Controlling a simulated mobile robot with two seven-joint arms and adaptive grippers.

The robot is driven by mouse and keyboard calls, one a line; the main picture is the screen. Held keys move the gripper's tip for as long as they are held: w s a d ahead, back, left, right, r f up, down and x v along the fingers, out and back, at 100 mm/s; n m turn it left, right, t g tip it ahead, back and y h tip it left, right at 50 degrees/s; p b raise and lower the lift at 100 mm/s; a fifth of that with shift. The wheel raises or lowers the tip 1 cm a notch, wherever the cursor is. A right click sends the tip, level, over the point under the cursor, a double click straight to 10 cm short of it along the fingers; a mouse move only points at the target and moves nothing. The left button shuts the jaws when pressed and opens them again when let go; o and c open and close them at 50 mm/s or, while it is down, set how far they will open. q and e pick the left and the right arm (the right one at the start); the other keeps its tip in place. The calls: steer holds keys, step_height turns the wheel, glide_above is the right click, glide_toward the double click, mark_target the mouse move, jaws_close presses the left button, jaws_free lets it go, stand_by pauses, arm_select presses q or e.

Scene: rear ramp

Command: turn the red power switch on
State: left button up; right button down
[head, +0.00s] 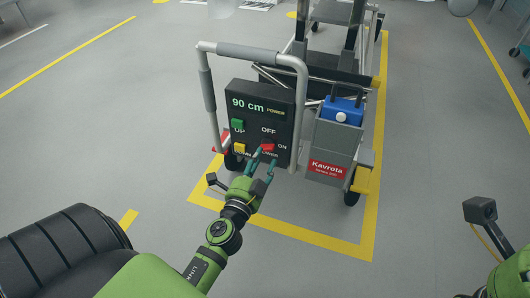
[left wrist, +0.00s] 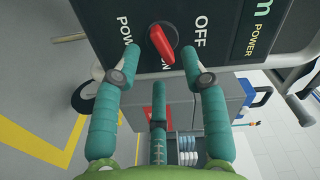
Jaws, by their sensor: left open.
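The red power switch (head: 267,147) is a bar-shaped knob on the dark panel (head: 246,91) of the cart. In the left wrist view the red switch (left wrist: 160,42) lies lengthwise with one end toward the ON label, not toward OFF. My left gripper (head: 265,158) is open in front of the switch, and its teal fingers (left wrist: 162,52) stand on either side of the knob. No finger clearly touches it. A third finger shows lower in the wrist view. My right gripper is out of view; only parts of my right arm show at lower right.
The panel has a green UP button (head: 237,125), a yellow DOWN button (head: 240,148) and a 90 cm display (head: 248,103). A grey handle frame (head: 208,88) surrounds it. A grey box labelled Kavrola (head: 328,168) and a blue case (head: 343,110) are at right.

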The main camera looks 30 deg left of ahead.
mark_target(267, 147)
arm_select(q)
steer(key=shift+x, duration=1.6)
jaws_close()
steer(key=m, duration=0.4)
steer(key=shift+a+f, duration=0.1)
jaws_free()
